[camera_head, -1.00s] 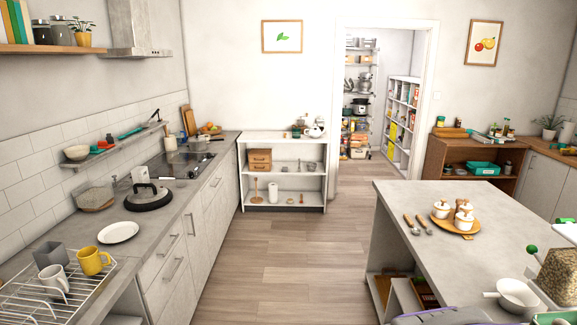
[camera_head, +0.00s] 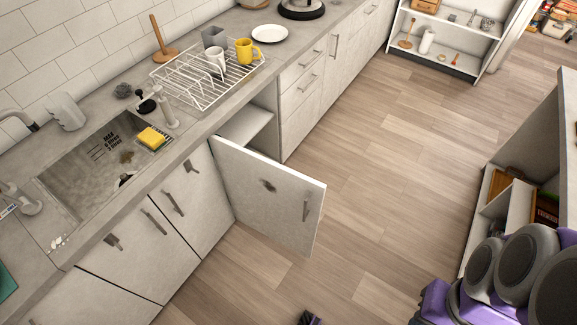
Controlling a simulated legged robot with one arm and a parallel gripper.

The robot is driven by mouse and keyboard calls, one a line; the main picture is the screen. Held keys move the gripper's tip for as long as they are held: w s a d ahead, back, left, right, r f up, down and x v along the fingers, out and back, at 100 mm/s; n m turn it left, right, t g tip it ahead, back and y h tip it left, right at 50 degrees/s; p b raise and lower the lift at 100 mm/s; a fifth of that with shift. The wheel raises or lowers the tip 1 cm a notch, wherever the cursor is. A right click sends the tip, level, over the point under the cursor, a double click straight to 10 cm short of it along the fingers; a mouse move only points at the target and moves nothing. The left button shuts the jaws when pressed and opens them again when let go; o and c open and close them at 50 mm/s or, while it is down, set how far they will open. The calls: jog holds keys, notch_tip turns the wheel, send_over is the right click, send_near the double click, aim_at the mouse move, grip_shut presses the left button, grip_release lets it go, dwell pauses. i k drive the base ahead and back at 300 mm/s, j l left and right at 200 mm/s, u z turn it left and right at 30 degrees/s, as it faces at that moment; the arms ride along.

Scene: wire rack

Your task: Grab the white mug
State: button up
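The white mug (camera_head: 217,57) stands in the wire rack (camera_head: 190,98) on the left counter. A yellow mug (camera_head: 246,50) is close to its right, and a grey square cup (camera_head: 214,37) is just behind it. Part of the white mug's lower body is behind the rack's wires. My gripper is not recognisable in view. Purple and dark grey parts of my arm fill the lower right corner, well apart from the mug. A small dark and purple piece at the bottom edge is too cut off to identify.
A cabinet door (camera_head: 270,190) stands open below the rack, sticking out over the floor. A sink (camera_head: 95,175) with a yellow sponge (camera_head: 151,138) is left of the rack. A white plate (camera_head: 269,32) lies behind it. The wooden floor (camera_head: 360,150) is clear.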

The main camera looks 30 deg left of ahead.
aim_at(218, 63)
jog(key=u, duration=1.6)
jog(key=i+l+z, duration=1.05)
jog(key=i+l, duration=0.1)
jog(key=i, duration=0.35)
jog(key=i+l, duration=0.15)
jog(key=i, duration=0.25)
jog(key=i+l+u, duration=0.1)
jog(key=i, duration=0.35)
jog(key=i+j+u, duration=0.1)
jog(key=i+u, duration=0.2)
jog(key=u, duration=0.2)
jog(key=i+u, duration=0.3)
jog(key=u, duration=0.2)
jog(key=i+l+u, duration=0.2)
jog(key=u, duration=0.3)
jog(key=i+l+u, duration=0.3)
jog(key=u, duration=0.15)
jog(key=i+l+u, duration=0.45)
jog(key=j, duration=0.1)
